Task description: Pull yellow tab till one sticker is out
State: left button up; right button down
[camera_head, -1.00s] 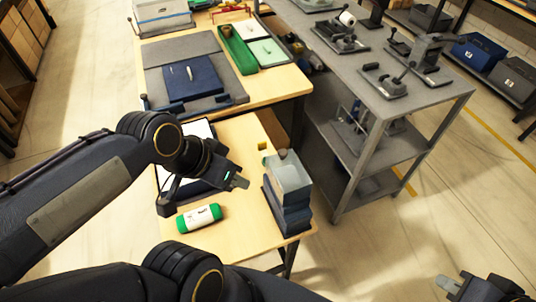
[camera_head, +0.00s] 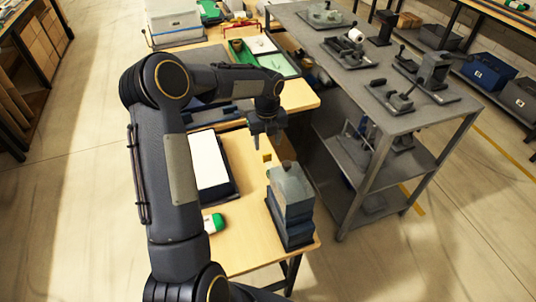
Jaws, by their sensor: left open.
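A small yellow tab (camera_head: 267,157) shows just behind and left of a stacked unit with a translucent grey top (camera_head: 290,184) and dark blue-grey lower parts (camera_head: 292,225). I cannot tell whether the tab is joined to this unit, and no sticker can be made out. My left gripper (camera_head: 268,146) points down, open and empty, just above and behind the yellow tab in the picture. The tab shows below its fingertips; I see no contact. My right gripper is out of view.
A white sheet on a dark board (camera_head: 208,162) lies left on the wooden table (camera_head: 245,235). A green-and-white roll (camera_head: 213,223) is partly hidden by my left arm. A grey metal workbench (camera_head: 395,115) with tools stands to the right.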

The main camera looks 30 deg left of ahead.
aim_at(267, 154)
pick_arm(q)
notch_tip(267, 154, down, 7)
jog(key=shift+r+p, duration=0.2)
jog(key=shift+p, duration=0.2)
grip_shut()
